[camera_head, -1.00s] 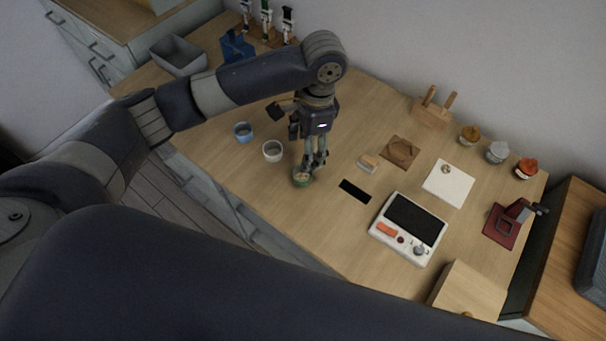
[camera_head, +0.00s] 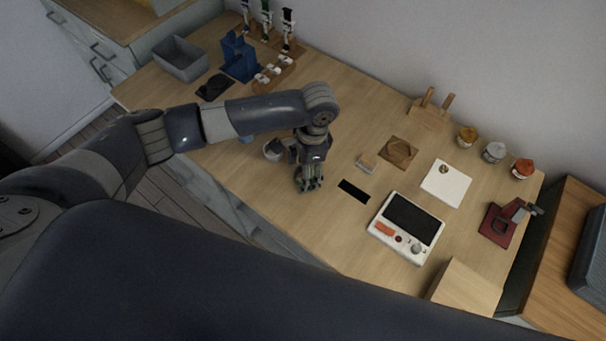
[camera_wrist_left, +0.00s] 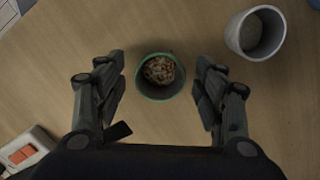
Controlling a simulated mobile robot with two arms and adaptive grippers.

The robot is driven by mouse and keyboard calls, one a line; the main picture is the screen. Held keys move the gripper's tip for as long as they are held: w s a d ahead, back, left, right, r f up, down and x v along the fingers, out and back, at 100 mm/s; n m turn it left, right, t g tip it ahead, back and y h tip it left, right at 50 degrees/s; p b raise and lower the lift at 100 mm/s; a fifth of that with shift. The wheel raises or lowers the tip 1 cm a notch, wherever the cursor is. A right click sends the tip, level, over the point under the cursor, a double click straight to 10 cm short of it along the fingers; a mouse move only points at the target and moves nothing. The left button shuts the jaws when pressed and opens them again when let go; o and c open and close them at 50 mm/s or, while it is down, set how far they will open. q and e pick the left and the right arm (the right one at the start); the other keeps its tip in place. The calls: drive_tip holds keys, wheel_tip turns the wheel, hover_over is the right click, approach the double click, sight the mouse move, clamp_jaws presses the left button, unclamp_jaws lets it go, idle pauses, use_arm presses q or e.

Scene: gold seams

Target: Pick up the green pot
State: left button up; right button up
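The green pot (camera_wrist_left: 160,76) is a small round cup with brown and whitish crumbs inside, standing upright on the wooden table. In the left wrist view it sits between the two fingers of my left gripper (camera_head: 309,184), which is open, with a gap on each side of the pot. In the head view the gripper points down over the pot and hides most of it. My right gripper is not in view.
A white cup (camera_head: 271,151) stands close to the left of the gripper; it also shows in the left wrist view (camera_wrist_left: 240,38). A black strip (camera_head: 354,191) and a white device (camera_head: 407,228) lie to the right. A grey bin (camera_head: 181,60) stands at back left.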

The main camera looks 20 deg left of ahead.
use_arm(q)
drive_tip(key=c, duration=0.6)
drive_tip(key=shift+r, duration=0.1)
drive_tip(key=shift+c, duration=0.2)
